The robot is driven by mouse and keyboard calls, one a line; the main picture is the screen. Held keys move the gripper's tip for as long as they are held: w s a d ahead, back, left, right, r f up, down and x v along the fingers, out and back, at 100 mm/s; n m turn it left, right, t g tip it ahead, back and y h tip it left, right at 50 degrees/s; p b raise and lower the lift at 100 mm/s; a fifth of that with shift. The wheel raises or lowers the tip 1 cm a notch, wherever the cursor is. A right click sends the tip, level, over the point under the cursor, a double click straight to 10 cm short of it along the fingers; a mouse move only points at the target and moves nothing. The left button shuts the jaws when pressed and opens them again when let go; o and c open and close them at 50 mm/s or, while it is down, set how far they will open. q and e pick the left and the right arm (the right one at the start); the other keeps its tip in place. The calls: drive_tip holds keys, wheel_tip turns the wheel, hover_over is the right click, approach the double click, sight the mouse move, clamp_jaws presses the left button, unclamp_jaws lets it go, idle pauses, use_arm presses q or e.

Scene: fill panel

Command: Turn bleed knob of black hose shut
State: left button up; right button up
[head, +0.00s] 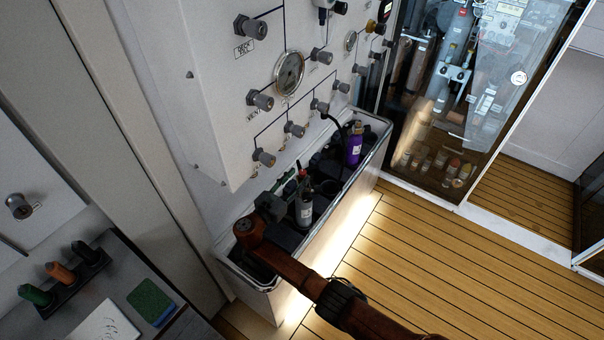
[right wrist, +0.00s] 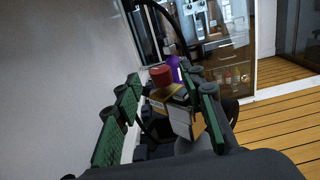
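A white panel (head: 215,80) carries several grey knobs joined by black lines. A black hose (head: 338,128) runs from near a lower right knob (head: 319,105) down towards a purple bottle (head: 354,148) in the trough. The hose also arcs across the top of the right wrist view (right wrist: 176,18). I cannot tell which knob is its bleed knob. My right gripper (head: 287,188) is over the trough, below the panel knobs. Its green-padded fingers (right wrist: 165,82) are spread apart. My left gripper is out of view.
The trough (head: 320,222) runs below the panel and holds bottles, including a grey labelled one (head: 306,208) close to my gripper. A round gauge (head: 289,72) sits among the knobs. A glass cabinet (head: 440,100) stands at the back right. The wooden floor (head: 440,250) is clear.

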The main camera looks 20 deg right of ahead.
drive_tip(key=v, duration=0.8)
drive_tip(key=shift+s+a, duration=0.1)
